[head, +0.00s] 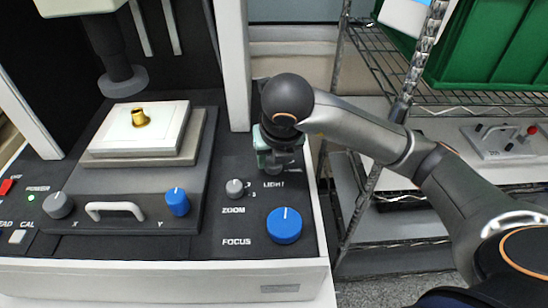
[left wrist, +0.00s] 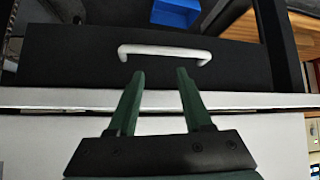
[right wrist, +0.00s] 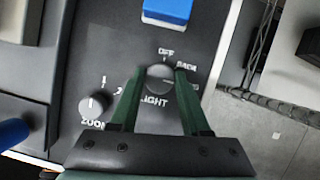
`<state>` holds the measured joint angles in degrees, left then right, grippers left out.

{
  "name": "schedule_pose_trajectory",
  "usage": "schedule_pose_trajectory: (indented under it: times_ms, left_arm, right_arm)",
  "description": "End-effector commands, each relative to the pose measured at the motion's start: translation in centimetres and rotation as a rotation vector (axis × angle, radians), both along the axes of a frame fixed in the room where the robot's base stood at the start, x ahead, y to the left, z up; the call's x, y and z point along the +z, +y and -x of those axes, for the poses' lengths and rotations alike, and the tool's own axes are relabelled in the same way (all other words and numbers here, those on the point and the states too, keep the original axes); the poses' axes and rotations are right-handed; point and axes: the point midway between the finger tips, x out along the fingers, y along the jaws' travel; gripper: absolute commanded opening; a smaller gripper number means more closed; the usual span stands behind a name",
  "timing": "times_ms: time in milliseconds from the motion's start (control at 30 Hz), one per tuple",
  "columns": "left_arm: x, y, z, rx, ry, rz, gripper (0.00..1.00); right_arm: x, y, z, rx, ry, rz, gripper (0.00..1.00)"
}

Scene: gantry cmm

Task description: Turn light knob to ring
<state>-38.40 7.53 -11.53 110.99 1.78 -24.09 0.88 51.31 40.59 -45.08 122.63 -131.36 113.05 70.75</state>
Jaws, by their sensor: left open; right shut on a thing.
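The light knob (right wrist: 160,78) is a small grey round knob on the black panel, with OFF and BACK labels around it and LIGHT printed below. A further label to its right is partly hidden by a finger. My right gripper (right wrist: 158,76) is shut on the knob, one green finger on each side. I cannot tell exactly where the knob's pointer aims. In the head view my right gripper (head: 277,165) is above the LIGHT label and hides the knob. My left gripper (left wrist: 158,74) is open and empty, its fingertips near a white handle (left wrist: 166,52); it is outside the head view.
The zoom knob (right wrist: 94,104) is close beside the light knob. A blue part (right wrist: 168,10) is beyond OFF. The large blue focus knob (head: 284,226) is nearer the front. A brass part (head: 140,117) stands on the stage plate. A wire rack (head: 360,150) is on the right.

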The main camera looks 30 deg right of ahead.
Motion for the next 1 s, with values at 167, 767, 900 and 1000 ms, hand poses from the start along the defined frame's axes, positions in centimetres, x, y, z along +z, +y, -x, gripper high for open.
schedule_pose_trajectory:
  times_ms: [167,767,900,1000]
  left_arm:
    - [0.1,0.0,-0.1,-0.001,-0.001,0.000,0.50]
    - [-0.4,0.3,0.1,0.003,0.007,-0.007,0.50]
    - [-0.2,0.4,0.1,0.003,0.007,-0.007,0.50]
    - [0.2,0.4,0.0,0.004,0.004,-0.007,0.50]
  right_arm:
    - [0.1,0.0,0.0,-0.005,-0.001,-0.001,0.00]
    - [0.0,0.0,0.0,-0.002,0.000,0.000,0.77]
    - [0.5,0.0,0.1,-0.001,-0.002,0.000,0.77]
    - [1.8,0.1,0.5,-0.001,-0.005,0.000,0.77]
